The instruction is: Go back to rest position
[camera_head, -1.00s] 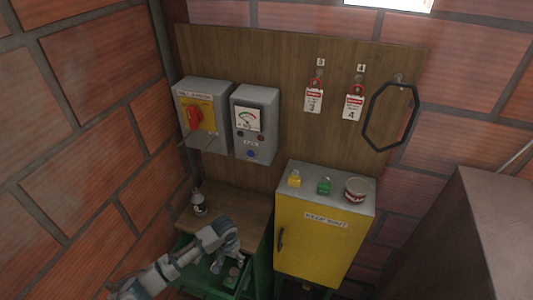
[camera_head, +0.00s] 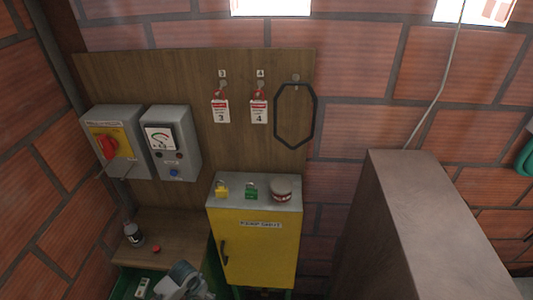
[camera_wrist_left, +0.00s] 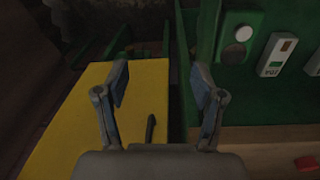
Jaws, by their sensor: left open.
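My left gripper (camera_wrist_left: 160,85) is open and empty in the left wrist view, its two fingers apart over the edge between the yellow cabinet (camera_wrist_left: 90,125) and the green drawer (camera_wrist_left: 265,105). In the head view, part of my left arm (camera_head: 185,280) shows at the bottom edge, over the drawer (camera_head: 125,284) and left of the yellow cabinet (camera_head: 255,255); the fingertips are not clear there. The cabinet door looks shut, with a black handle (camera_head: 224,252). My right gripper is not in view.
A dark bottle (camera_head: 134,235) and a red button-like piece (camera_head: 156,249) sit on the wooden shelf. A yellow padlock (camera_head: 222,190), a green padlock (camera_head: 251,191) and a round tin (camera_head: 281,191) stand on the cabinet. A large brown block (camera_head: 420,220) stands at right.

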